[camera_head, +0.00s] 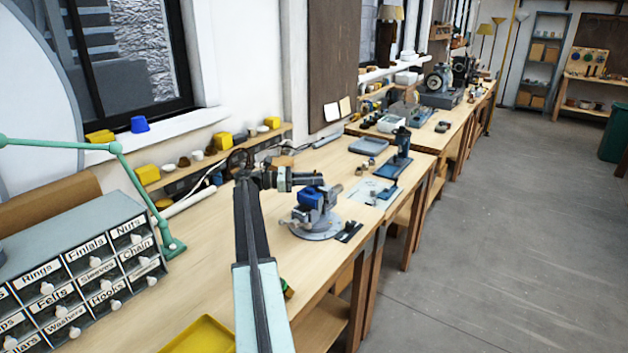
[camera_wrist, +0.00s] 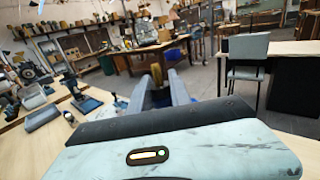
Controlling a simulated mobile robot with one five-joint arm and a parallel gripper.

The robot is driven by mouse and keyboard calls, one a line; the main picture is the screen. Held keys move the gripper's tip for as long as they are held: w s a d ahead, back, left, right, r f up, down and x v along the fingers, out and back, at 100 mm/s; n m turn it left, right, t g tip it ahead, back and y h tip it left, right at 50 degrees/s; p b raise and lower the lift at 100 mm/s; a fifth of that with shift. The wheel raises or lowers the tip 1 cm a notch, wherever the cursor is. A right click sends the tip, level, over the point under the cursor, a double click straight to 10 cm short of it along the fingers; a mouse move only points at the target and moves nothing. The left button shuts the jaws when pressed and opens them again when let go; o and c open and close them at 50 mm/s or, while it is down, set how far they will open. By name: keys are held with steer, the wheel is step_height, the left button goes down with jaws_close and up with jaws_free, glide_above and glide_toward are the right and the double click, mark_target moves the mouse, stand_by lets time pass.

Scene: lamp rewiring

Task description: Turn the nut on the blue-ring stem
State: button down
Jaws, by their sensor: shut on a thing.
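My gripper (camera_head: 316,180) reaches over the workbench from the left, just above a grey vise (camera_head: 318,220) with a blue block (camera_head: 311,197) at its top. In the wrist view my gripper (camera_wrist: 158,78) points away, its two grey fingers shut on a small brass-coloured piece (camera_wrist: 157,73), which looks like the nut. The blue-ring stem cannot be made out clearly; the gripper and vise may hide it. I cannot tell whether the piece sits on a stem.
The vise stands on a round grey base (camera_head: 316,233) near the bench's front edge. A labelled drawer cabinet (camera_head: 84,270), a green lamp arm (camera_head: 130,175) and a yellow tray (camera_head: 201,338) are at left. Small trays and a dark stand (camera_head: 398,157) lie beyond the vise.

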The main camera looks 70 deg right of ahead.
steer(key=shift+d+m+g+y, duration=0.15)
steer(key=shift+m+g+y, duration=0.65)
steer(key=shift+y, duration=0.9)
steer(key=shift+m, duration=0.4)
steer(key=c, duration=1.2)
jaws_free()
steer(key=shift+s, duration=0.1)
